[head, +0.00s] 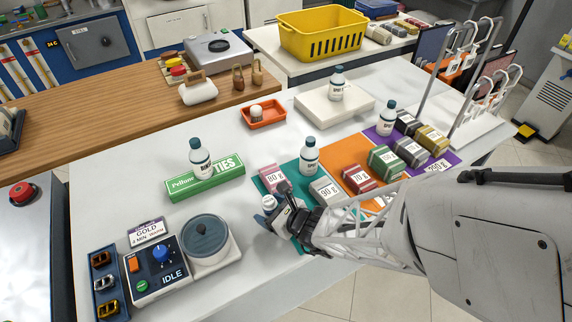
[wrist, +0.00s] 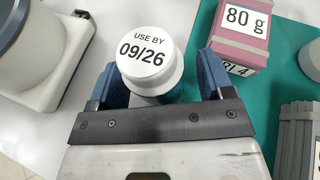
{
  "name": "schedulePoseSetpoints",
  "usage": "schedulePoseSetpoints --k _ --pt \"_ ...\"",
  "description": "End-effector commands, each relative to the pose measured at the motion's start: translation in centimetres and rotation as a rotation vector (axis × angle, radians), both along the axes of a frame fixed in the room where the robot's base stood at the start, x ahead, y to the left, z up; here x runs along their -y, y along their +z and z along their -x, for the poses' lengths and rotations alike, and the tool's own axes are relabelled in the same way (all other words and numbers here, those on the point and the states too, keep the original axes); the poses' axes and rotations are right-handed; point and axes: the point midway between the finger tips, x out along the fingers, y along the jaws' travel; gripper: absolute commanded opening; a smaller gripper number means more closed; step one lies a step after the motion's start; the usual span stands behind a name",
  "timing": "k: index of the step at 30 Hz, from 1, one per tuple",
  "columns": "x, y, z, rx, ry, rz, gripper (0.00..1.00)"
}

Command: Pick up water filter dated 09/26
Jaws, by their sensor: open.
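The water filter dated 09/26 has a white round top reading "USE BY 09/26" (wrist: 148,52) in the wrist view. It stands between the two blue fingers of my open gripper (wrist: 162,78), with a gap visible at the right finger; contact on the left is unclear. In the head view the filter (head: 268,203) shows at the tip of my gripper (head: 283,208), near the front edge of the white table, left of the teal mat. My gripper hides much of its body.
Close by on the right is a pink 80 g block (wrist: 242,28) on the teal mat (wrist: 285,75). A round-lidded machine (head: 206,240) stands to the left. Labelled bottles stand around, one on the green TIES box (head: 205,188). Bare white table lies behind the filter.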

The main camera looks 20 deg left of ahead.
Motion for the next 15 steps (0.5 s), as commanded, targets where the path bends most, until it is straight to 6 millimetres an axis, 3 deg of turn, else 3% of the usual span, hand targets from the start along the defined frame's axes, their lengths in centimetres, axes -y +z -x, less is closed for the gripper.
schedulePoseSetpoints --k 5,15 --pt "0.01 0.00 0.00 0.000 0.000 0.000 0.74" --pt "0.00 0.00 0.01 0.000 0.000 0.000 0.23"
